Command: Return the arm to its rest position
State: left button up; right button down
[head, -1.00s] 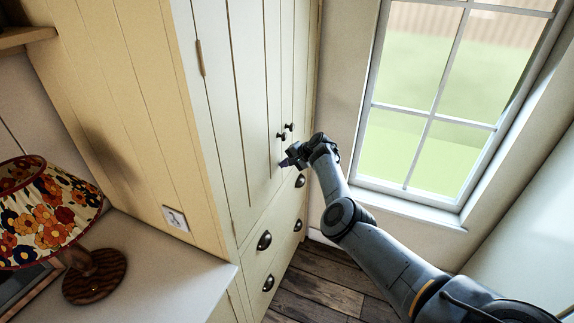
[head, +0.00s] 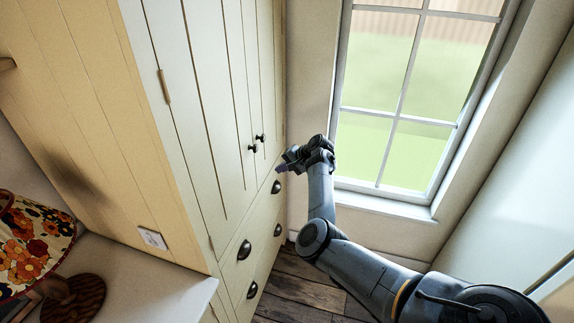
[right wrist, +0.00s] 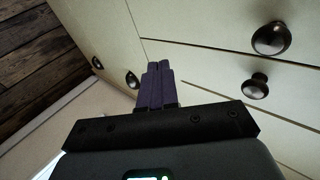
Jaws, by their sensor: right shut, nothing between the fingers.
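My right arm (head: 365,270) comes in from the lower right in the head view and reaches up beside the cream cupboard. My left gripper is not in view.
The cream cupboard (head: 190,110) has its doors closed, with knobs (head: 256,144) and several cup-shaped drawer pulls (head: 244,250). A window (head: 410,110) is behind the arm. A flowered lamp (head: 32,245) stands on a counter at left. Wooden floor (head: 300,285) shows below.

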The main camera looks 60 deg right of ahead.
jog(key=s+a+f+n+g+h, duration=0.1)
jog(key=s+f+g, duration=0.2)
jog(key=s+f, duration=0.55)
jog(key=s+a+f+n+g, duration=0.1)
jog(key=s+a+f+g, duration=0.15)
jog(key=s+f, duration=0.6)
jog(key=s+a+f+n+g+h, duration=0.25)
jog(key=s+a+n, duration=0.2)
jog(key=a, duration=0.25)
jog(key=s+a+f+n+g+h, duration=0.1)
jog(key=s+a+f+n+g, duration=0.15)
jog(key=s+a+f, duration=0.4)
jog(key=s+a+r+n+t+y, duration=0.15)
jog(key=a+r+n, duration=0.25)
jog(key=a, duration=1)
jog(key=s+a+r+n+t+y, duration=0.15)
jog(key=a+r+n, duration=0.25)
jog(key=a, duration=0.9)
jog(key=w+a+r+n+t+p, duration=0.1)
jog(key=a+r+p, duration=0.1)
jog(key=r+p, duration=0.7)
jog(key=a+r+p, duration=0.3)
jog(key=r+p, duration=0.7)
jog(key=r, duration=0.7)
jog(key=shift+w+a+r+n+t+y, duration=0.15)
jog(key=shift+w+r+n+t+y, duration=0.15)
jog(key=shift+w+n+t+y, duration=0.1)
